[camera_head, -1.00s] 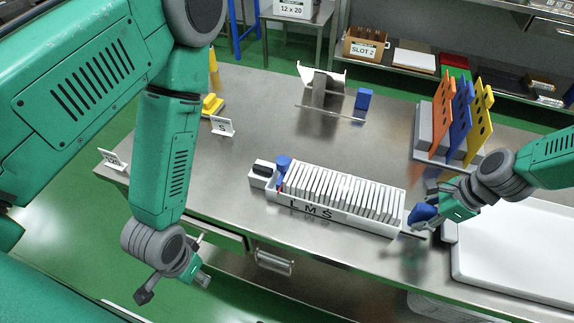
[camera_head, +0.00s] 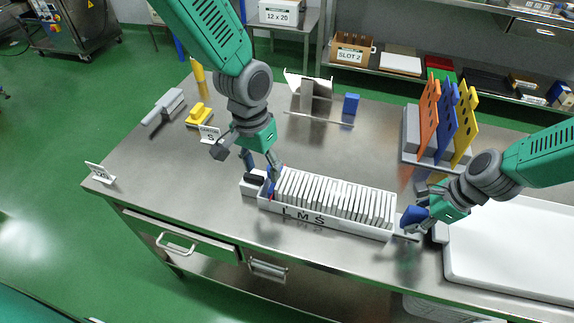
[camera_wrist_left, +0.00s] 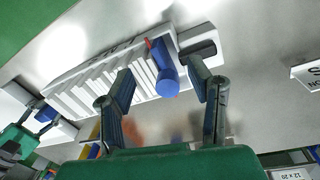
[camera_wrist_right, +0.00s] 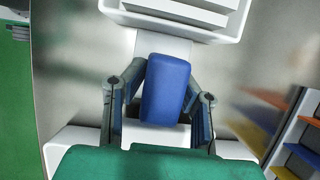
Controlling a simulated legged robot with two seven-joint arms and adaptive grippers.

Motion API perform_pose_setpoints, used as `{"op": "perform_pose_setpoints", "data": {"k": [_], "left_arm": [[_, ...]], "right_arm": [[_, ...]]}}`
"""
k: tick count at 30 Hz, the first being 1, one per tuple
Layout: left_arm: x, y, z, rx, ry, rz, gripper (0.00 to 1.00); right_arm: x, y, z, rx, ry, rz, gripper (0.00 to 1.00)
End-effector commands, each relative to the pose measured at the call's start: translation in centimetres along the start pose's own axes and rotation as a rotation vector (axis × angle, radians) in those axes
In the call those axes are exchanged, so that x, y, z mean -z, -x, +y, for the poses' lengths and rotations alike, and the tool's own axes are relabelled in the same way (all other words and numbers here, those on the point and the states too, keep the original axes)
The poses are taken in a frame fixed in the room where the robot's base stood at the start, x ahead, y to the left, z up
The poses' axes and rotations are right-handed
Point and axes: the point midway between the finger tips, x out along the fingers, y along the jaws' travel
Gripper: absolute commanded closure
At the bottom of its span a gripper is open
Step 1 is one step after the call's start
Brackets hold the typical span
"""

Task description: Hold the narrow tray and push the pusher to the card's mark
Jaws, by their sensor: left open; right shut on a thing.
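The narrow white tray (camera_head: 345,229) lies on the steel table with a row of white packets in it and the letters L, M, S on its front wall. The pusher's blue knob (camera_wrist_left: 167,82), with a red pointer (camera_wrist_left: 149,43), is at the tray's left end. My left gripper (camera_head: 262,170) is open above that end, its fingers on either side of the knob in the left wrist view. My right gripper (camera_head: 420,220) is shut on the blue handle (camera_wrist_right: 166,90) at the tray's right end. A card (camera_head: 210,133) reading S stands behind and left of the tray.
A large white tray (camera_head: 520,270) lies at the right, close to my right arm. A rack with orange, blue and yellow boards (camera_head: 446,125) stands behind it. A blue block (camera_head: 351,103), a yellow piece (camera_head: 199,116) and another card (camera_head: 100,173) stand on the table. The table's middle is clear.

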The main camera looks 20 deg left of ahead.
Motion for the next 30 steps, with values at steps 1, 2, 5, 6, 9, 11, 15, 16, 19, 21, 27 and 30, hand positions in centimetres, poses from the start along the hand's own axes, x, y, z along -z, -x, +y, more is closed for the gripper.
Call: {"op": "perform_pose_setpoints", "data": {"k": [1,2,5,6,9,11,15,16,19,21,27,30], "left_arm": [[1.5,2.1,0.3,0.016,-0.028,0.008,0.53],[2.1,3.1,0.3,0.027,-0.040,0.005,0.53],[3.4,5.7,0.4,0.058,-0.072,0.000,0.53],[3.8,6.5,0.4,0.067,-0.079,-0.001,0.53],[4.2,7.4,0.4,0.082,-0.090,-0.005,0.53],[4.3,7.3,0.3,0.085,-0.093,-0.008,0.53],[4.2,5.5,0.1,0.085,-0.094,-0.012,0.53],[4.2,4.9,0.0,0.085,-0.094,-0.012,0.53],[4.2,2.8,-0.1,0.084,-0.092,-0.012,0.53],[4.1,1.3,-0.2,0.085,-0.094,-0.013,0.53],[4.1,-2.1,-0.4,0.085,-0.094,-0.010,0.53],[4.2,-3.2,-0.6,0.086,-0.093,-0.009,0.53]], "right_arm": [[0.0,0.0,0.0,0.000,0.000,-0.001,1.00],[0.0,0.0,0.0,0.000,0.000,-0.001,1.00],[0.0,0.0,0.0,0.000,0.000,-0.001,1.00],[0.0,0.0,0.0,0.000,0.000,-0.001,1.00],[0.0,0.0,0.0,0.000,0.000,-0.001,1.00],[0.0,0.0,-0.1,0.000,0.000,-0.001,1.00],[-0.1,0.0,-0.1,0.000,0.000,0.000,1.00],[-0.1,0.0,-0.1,0.000,0.000,0.000,1.00],[-0.1,0.0,-0.1,0.001,0.000,0.000,1.00],[-0.1,0.0,-0.1,0.001,0.000,-0.001,1.00],[0.0,0.0,0.0,0.001,0.000,-0.001,1.00],[0.0,0.0,0.0,0.001,0.000,-0.001,1.00]]}}
